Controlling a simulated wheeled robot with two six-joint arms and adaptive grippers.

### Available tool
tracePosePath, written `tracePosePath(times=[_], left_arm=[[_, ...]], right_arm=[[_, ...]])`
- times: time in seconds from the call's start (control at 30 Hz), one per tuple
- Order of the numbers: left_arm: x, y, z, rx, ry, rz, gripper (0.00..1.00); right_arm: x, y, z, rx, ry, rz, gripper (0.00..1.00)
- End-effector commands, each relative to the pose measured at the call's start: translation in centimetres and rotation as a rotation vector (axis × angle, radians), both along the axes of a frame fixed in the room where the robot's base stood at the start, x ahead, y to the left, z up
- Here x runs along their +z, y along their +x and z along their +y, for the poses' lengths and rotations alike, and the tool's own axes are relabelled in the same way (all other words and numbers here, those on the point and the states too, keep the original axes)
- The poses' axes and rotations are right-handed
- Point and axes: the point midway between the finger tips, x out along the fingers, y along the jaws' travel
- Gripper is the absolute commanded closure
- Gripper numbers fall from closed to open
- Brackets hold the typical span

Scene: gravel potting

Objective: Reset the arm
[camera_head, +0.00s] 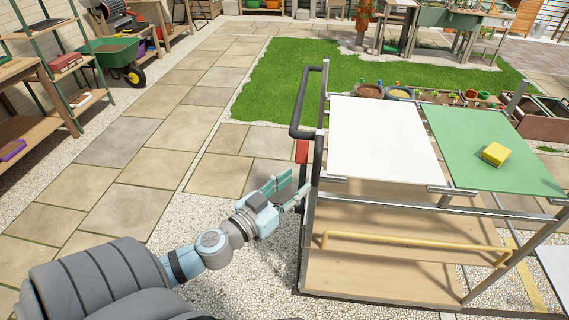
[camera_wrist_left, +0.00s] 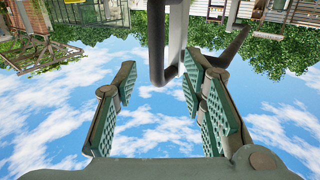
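My left arm reaches in from the lower left in the head view. Its gripper (camera_head: 290,188) is beside the left end of a cart, close to the cart's dark handle (camera_head: 318,130). In the left wrist view the two green-padded fingers (camera_wrist_left: 160,110) are spread apart with sky between them. The dark handle (camera_wrist_left: 157,50) also shows there, beyond the fingers; I cannot tell whether it lies partly between them. Nothing is held. My right gripper is in neither view.
The cart has a white top panel (camera_head: 383,140), a green top panel (camera_head: 490,150) with a yellow sponge (camera_head: 494,153), and a wooden lower shelf (camera_head: 380,270). Gravel and paving (camera_head: 180,135) lie free to the left. A green wheelbarrow (camera_head: 110,52) and shelves stand further back.

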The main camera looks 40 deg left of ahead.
Motion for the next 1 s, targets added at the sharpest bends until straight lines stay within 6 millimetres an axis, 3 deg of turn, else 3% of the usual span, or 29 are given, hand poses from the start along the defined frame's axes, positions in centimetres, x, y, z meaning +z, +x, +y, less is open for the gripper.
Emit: tracePosePath(times=[0.2, 0.77, 0.87, 0.93, 1.0], left_arm=[[0.0, -3.0, 0.1, -0.001, 0.000, 0.001, 0.62], [0.1, -3.2, 0.1, 0.000, -0.001, -0.003, 0.62], [0.0, -3.2, 0.1, -0.002, 0.087, -0.005, 0.62], [-1.5, -3.2, 0.6, -0.001, 0.232, 0.035, 0.62], [-6.7, -3.6, 3.4, 0.028, 0.392, 0.170, 0.62]], right_arm=[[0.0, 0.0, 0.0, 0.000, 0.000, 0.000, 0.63], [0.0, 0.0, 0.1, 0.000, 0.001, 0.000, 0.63], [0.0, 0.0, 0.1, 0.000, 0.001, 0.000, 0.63], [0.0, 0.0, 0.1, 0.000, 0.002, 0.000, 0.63], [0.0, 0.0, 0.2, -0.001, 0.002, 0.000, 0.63]])
